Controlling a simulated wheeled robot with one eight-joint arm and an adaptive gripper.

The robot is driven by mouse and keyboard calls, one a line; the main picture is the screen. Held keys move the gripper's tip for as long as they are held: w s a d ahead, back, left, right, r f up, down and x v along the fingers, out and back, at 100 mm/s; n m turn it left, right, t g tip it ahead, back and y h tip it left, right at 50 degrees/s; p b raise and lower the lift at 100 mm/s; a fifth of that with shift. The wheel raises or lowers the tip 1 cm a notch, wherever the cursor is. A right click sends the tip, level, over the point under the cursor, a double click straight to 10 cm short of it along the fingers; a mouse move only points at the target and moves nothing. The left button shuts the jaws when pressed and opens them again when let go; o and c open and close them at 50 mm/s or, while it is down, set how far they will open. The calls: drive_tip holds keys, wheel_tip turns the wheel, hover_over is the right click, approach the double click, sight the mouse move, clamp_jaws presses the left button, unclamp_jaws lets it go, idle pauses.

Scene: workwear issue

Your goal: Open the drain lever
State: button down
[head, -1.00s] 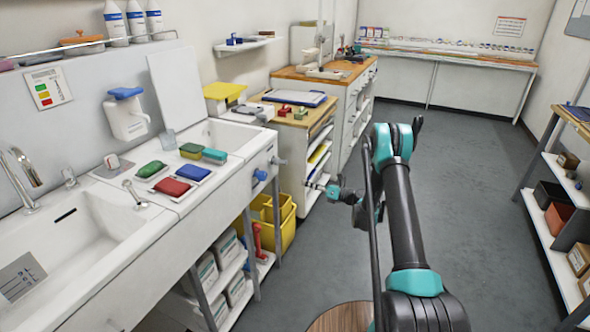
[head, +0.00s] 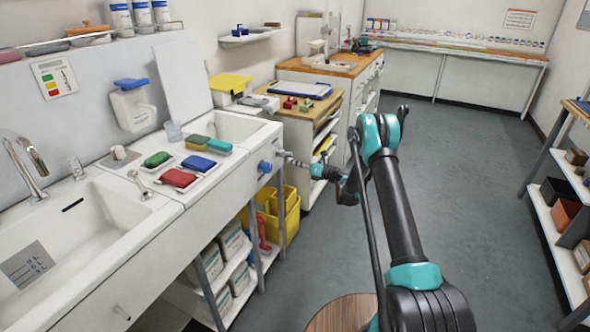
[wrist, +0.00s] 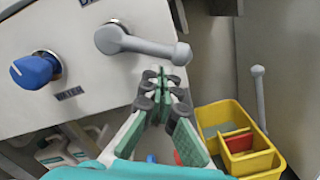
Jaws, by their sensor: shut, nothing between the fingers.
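The grey drain lever (wrist: 150,46) is on the front panel at the top of the wrist view. Its round hub is at the left and its handle points right, roughly level, to a knobbed end. In the head view the lever (head: 282,153) is small, at the sink unit's right front corner. My gripper (wrist: 163,78) is shut and empty, its fingertips just below the handle's outer end; I cannot tell whether they touch it. In the head view my gripper (head: 295,162) is close to the lever, on its right. The label above the hub is mostly cut off.
A blue water knob (wrist: 34,70) is on the same panel, left of the lever. A yellow bucket (wrist: 268,160) stands below right. A wooden-topped cabinet (head: 300,130) stands behind my gripper. The floor to the right is clear.

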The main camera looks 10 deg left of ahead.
sight(290, 154)
drive_tip(key=shift+w+r, duration=0.1)
drive_tip(key=shift+r, duration=0.1)
drive_tip(key=n, duration=0.1)
drive_tip(key=w+r+n, duration=0.1)
drive_tip(key=shift+d+n, duration=0.25)
drive_tip(key=shift+n, duration=0.05)
drive_tip(key=shift+w+d+r+n, duration=0.1)
drive_tip(key=shift+w+r+n, duration=0.2)
drive_tip(key=shift+r, duration=0.2)
